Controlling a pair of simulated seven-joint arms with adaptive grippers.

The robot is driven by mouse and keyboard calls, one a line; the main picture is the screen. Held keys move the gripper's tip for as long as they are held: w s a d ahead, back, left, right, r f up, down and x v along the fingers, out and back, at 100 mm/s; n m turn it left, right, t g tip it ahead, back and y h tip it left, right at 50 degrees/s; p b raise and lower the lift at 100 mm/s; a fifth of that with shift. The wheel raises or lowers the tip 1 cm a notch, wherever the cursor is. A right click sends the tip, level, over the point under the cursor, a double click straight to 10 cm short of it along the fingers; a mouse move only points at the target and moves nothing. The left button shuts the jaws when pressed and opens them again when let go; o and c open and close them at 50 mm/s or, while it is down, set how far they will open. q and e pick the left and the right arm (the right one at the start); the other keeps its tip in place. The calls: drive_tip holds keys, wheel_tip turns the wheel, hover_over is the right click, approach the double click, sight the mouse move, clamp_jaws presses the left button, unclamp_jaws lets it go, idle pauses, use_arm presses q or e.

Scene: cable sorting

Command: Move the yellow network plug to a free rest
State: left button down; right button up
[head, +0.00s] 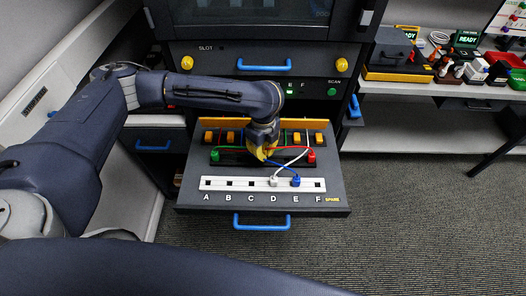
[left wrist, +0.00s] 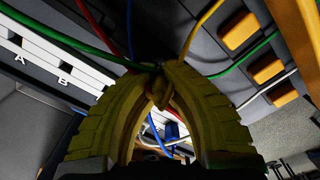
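My left gripper (head: 263,154) is over the open drawer, behind the lettered strip. In the left wrist view its yellow ribbed fingers (left wrist: 160,72) close together at the tips around a small yellow piece, the yellow network plug (left wrist: 164,92), mostly hidden by the fingers. A yellow cable (left wrist: 200,35) runs up from the fingertips. The white rest strip (head: 240,184) is marked A to F. A white plug (head: 275,182) stands at D and a blue plug (head: 296,181) at E. A, B, C and F show no plug. My right gripper is out of view.
A green plug (head: 214,156) and a red plug (head: 311,155) sit on the dark bar behind the strip. Several orange blocks (head: 231,137) line the drawer's back. In the left wrist view, green and red cables pass close to the fingers. The drawer front has a blue handle (head: 262,222).

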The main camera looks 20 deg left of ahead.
use_arm(q)
drive_tip(key=shift+f, duration=1.3)
idle(1.7)
drive_tip(key=c, duration=0.9)
unclamp_jaws()
drive_tip(key=shift+c, duration=0.2)
drive_tip(key=shift+r, duration=0.1)
drive_tip(key=shift+r, duration=3.4)
